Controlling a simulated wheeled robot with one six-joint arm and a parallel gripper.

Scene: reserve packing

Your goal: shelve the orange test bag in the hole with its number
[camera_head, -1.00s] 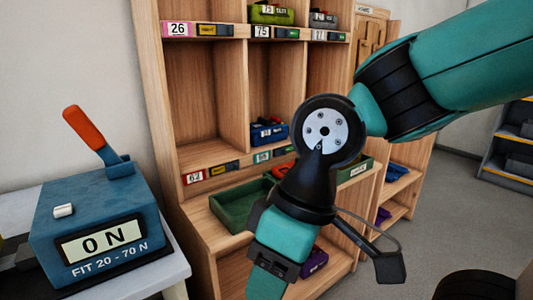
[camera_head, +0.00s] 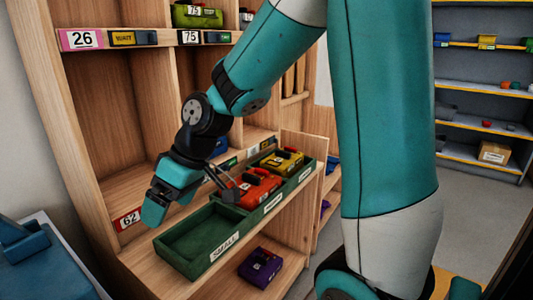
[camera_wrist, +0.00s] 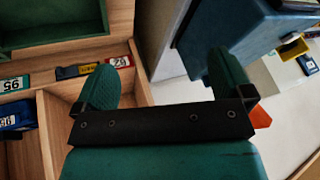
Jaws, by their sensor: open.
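The orange bag (camera_head: 256,187) lies in the middle compartment of a green tray (camera_head: 222,238) on the cabinet's ledge, partly hidden by my wrist. Its number is not readable. My gripper (camera_head: 152,212) is to the left of the bag, above the left end of the ledge and apart from the bag. In the wrist view its two fingers (camera_wrist: 165,80) stand apart with nothing between them. The pigeonhole cabinet shows labels 26 (camera_head: 81,39), 75 (camera_head: 190,37) and 62 (camera_head: 128,219). The holes above 26 and 62 are partly out of view.
A yellow bag (camera_head: 283,160) lies in the tray's right compartment; the left one, marked SMALL, is empty. A purple bag (camera_head: 260,267) is on the lower shelf. A green bag (camera_head: 198,14) sits above label 75. The blue tester (camera_head: 25,250) is at lower left. Grey shelves (camera_head: 484,95) stand behind.

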